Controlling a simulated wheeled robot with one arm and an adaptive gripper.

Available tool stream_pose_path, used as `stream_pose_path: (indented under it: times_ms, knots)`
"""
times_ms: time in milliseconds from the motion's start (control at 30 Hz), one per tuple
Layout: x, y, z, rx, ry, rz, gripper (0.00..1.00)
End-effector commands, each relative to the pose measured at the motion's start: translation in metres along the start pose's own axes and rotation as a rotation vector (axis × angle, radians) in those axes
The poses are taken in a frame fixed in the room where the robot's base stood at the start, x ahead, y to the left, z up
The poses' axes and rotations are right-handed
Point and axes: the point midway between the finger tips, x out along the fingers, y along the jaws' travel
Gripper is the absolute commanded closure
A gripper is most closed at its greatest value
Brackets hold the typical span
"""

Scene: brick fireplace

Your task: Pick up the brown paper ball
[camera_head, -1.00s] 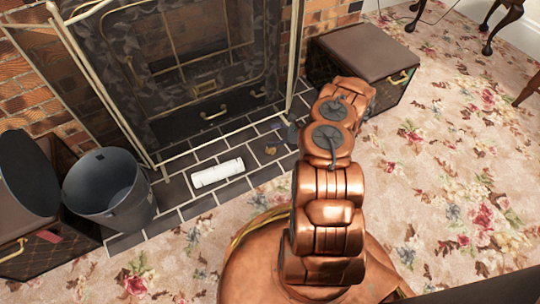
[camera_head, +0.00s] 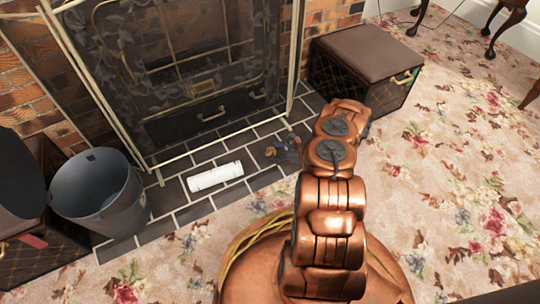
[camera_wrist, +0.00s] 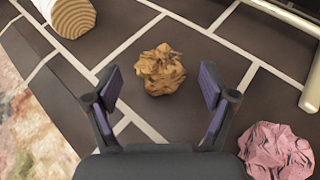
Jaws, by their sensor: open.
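The brown paper ball (camera_wrist: 160,70) is a crumpled lump on the dark tiles of the hearth. In the wrist view it sits at the middle, between and slightly beyond the two fingertips. I cannot tell the exact height of the fingers above the tiles.
A pink paper ball (camera_wrist: 276,151) lies near the right finger. A white log (camera_wrist: 68,15) lies at upper left; it also shows in the head view (camera_head: 215,177). A grey bucket (camera_head: 100,192), a fireplace screen (camera_head: 180,70) and a brown box (camera_head: 367,62) stand around the hearth.

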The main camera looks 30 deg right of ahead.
Motion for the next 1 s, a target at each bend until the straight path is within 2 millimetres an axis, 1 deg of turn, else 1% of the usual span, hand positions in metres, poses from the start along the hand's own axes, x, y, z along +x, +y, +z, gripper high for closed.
stream_pose_path:
  times_ms: [33, 167, 467, 867, 900, 1000]
  knots:
    - [0.009, 0.001, -0.003, 0.0, -0.002, 0.003, 0.17]
    - [0.019, 0.001, -0.002, 0.001, -0.002, 0.001, 0.17]
    - [0.021, 0.0, 0.001, 0.0, -0.001, 0.0, 0.17]
    - [0.021, 0.0, 0.001, -0.001, -0.001, 0.0, 0.58]
    - [0.021, 0.0, 0.001, -0.001, -0.001, 0.0, 0.61]
    - [0.021, 0.0, 0.001, -0.001, -0.001, 0.0, 0.61]
